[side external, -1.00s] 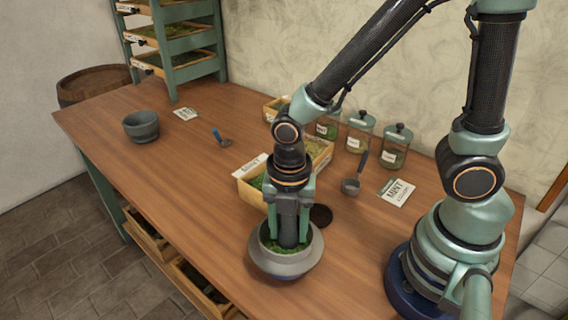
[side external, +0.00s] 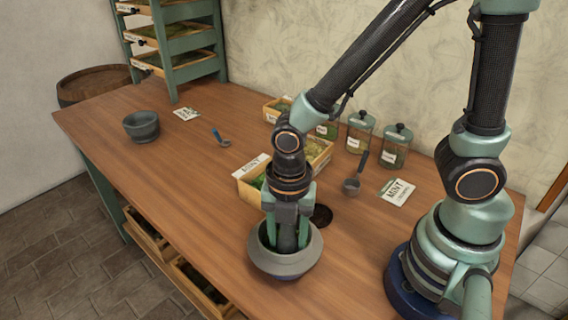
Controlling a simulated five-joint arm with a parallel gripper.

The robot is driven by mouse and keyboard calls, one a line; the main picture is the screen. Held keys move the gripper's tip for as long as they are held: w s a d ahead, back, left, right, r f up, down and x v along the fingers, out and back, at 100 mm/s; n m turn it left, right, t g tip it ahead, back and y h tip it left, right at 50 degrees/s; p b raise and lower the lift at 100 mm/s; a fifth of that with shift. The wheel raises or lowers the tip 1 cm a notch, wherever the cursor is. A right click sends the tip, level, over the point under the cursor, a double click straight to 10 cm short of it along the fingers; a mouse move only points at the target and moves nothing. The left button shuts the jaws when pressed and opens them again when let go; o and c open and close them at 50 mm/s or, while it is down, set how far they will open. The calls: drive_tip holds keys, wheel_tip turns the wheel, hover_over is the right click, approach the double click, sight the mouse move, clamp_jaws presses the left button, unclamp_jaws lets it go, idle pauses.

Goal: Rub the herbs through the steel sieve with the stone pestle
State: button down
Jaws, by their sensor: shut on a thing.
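A wide grey vessel (side external: 284,264), which appears to be the steel sieve, stands at the front of the wooden table. My gripper (side external: 287,228) points straight down over it, with its green fingers reaching inside the rim. It is shut on the dark stone pestle (side external: 287,240), which stands upright with its lower end down in the vessel. The herbs inside are mostly hidden now by the rim, the pestle and my fingers.
Wooden boxes of herbs (side external: 249,191), labelled mint, stand just behind the vessel. Lidded glass jars (side external: 395,148), a small dark-handled scoop (side external: 352,186) and a mint card (side external: 397,191) lie further right.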

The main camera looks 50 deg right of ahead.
drive_tip(key=shift+w+d, duration=0.4)
drive_tip(key=shift+d, duration=0.2)
drive_tip(key=shift+w+d, duration=0.35)
drive_tip(key=shift+d, duration=0.25)
drive_tip(key=shift+a+r, duration=0.15)
drive_tip(key=shift+a, duration=1.4)
drive_tip(key=shift+s+d, duration=0.3)
drive_tip(key=shift+d, duration=0.3)
drive_tip(key=shift+s+d, duration=0.3)
drive_tip(key=shift+d, duration=0.3)
drive_tip(key=shift+w+a+f, duration=0.1)
drive_tip(key=shift+w+a, duration=0.15)
drive_tip(key=shift+w, duration=0.4)
drive_tip(key=shift+w+a+f, duration=0.1)
drive_tip(key=shift+w+a, duration=0.15)
drive_tip(key=shift+w, duration=0.35)
drive_tip(key=shift+s, duration=0.15)
